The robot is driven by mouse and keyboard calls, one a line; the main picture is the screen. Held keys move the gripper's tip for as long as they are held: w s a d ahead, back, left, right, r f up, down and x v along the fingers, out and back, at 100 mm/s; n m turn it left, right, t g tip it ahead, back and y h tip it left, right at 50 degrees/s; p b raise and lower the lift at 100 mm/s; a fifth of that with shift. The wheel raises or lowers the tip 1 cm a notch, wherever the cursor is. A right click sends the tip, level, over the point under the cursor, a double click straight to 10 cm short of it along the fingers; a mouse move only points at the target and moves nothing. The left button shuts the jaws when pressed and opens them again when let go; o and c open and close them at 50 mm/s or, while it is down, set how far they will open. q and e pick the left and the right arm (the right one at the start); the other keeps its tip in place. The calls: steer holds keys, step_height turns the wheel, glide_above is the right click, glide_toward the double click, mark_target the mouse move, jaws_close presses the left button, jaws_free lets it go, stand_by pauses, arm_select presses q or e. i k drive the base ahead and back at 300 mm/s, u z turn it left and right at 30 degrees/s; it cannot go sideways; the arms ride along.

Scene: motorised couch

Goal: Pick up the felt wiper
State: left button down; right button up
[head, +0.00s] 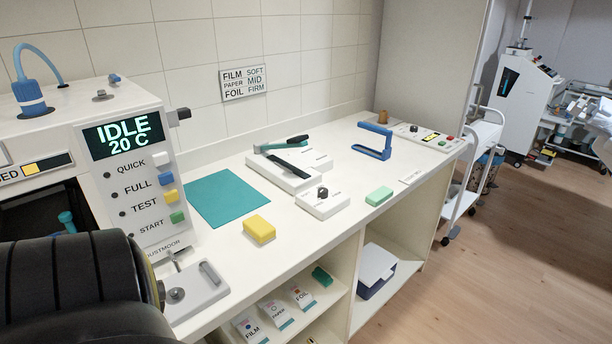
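I cannot tell for sure which item is the felt wiper. Candidates on the white counter (300,228) are a yellow block (260,229) near the front edge and a mint-green block (379,196) farther right. A dark green block (322,276) sits on the shelf below. A blue tool with an open frame (373,143) stands toward the back right. A dark, ribbed part of my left arm fills the lower left corner, close to the camera. Neither gripper shows. Nothing on the counter is being touched by a gripper in view.
A machine (128,175) reading "IDLE 20 C" stands at the left. A teal mat (223,198), a green-handled press (285,170) and a knob box (322,203) are on the counter. Shelves below hold labelled packs (275,313) and a dark blue bin (375,270).

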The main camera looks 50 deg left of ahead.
mark_target(261, 231)
steer(key=i, duration=1.45)
steer(key=u, duration=3.65)
